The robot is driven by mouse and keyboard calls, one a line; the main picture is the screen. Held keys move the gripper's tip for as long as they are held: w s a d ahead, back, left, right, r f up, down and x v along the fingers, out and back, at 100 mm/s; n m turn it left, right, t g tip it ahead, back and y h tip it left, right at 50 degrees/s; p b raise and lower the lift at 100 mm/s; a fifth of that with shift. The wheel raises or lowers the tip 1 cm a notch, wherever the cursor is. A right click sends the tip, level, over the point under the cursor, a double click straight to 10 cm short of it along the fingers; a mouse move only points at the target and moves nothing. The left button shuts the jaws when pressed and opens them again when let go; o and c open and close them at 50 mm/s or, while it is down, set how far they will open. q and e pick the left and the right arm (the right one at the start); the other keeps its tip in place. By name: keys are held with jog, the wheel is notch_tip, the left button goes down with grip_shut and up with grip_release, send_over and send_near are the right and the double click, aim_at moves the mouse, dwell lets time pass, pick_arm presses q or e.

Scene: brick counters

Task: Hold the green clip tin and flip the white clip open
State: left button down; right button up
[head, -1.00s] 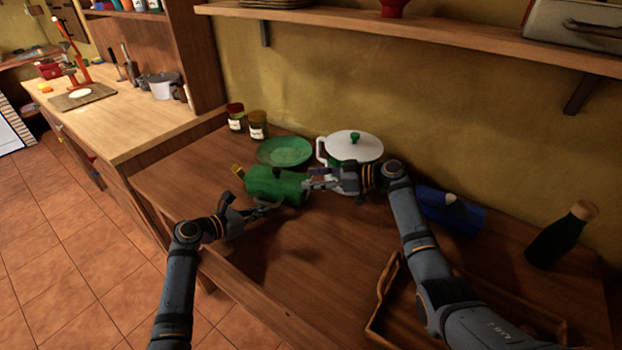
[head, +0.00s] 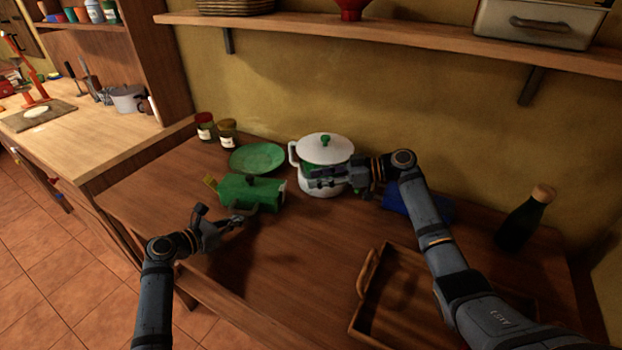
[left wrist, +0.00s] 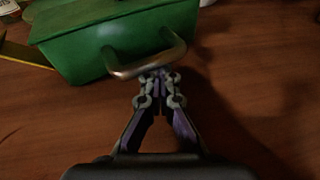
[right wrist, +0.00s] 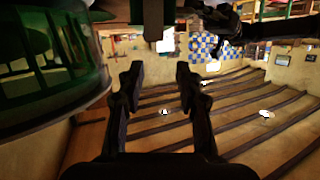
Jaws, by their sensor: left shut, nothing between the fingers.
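The green clip tin (head: 237,190) lies on the wooden counter, with a yellow piece at its left end and a small pale patch at its right end; I cannot tell whether that is the white clip. In the left wrist view the tin (left wrist: 100,35) shows a metal loop (left wrist: 145,62) on its near side. My left gripper (head: 240,218) is shut and empty just in front of the tin, its fingertips (left wrist: 158,76) at the loop. My right gripper (head: 315,178) is right of the tin, in front of the white pot. It is open and empty in the right wrist view (right wrist: 158,80).
The white pot (head: 322,153) with a lid and a green plate (head: 257,158) stand behind the tin. A wooden tray (head: 400,255), a blue object (head: 400,208) and a dark bottle (head: 524,218) are to the right. The counter's front middle is clear.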

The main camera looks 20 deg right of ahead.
pick_arm(q)
jog(key=shift+w, duration=0.1)
pick_arm(e)
jog(key=w+a+r+g+h, duration=0.1)
jog(key=a, duration=0.1)
jog(key=w+a+h, duration=0.1)
jog(key=a, duration=0.1)
jog(key=w+a+r+g+h, duration=0.1)
jog(key=w+a, duration=0.1)
jog(key=shift+w+a+r+n+g+h, duration=0.1)
jog(key=shift+a+r+n+g+h, duration=0.15)
jog(key=shift+r+n+g+h, duration=0.05)
grip_shut()
notch_tip(320, 180, up, 5)
jog(key=a+m+g+h, duration=0.1)
jog(key=a+h, duration=0.1)
jog(key=h, duration=0.3)
jog(key=x, duration=0.9)
jog(key=shift+w+a+f, duration=0.25)
jog(key=shift+w, duration=0.15)
jog(key=shift+s+d+f, duration=0.25)
jog(key=shift+d, duration=0.35)
jog(key=shift+s+d+f, duration=0.25)
jog(key=shift+s+d, duration=0.05)
jog(key=shift+d, duration=0.3)
jog(key=shift+s+d, duration=0.3)
jog(key=shift+d, duration=0.2)
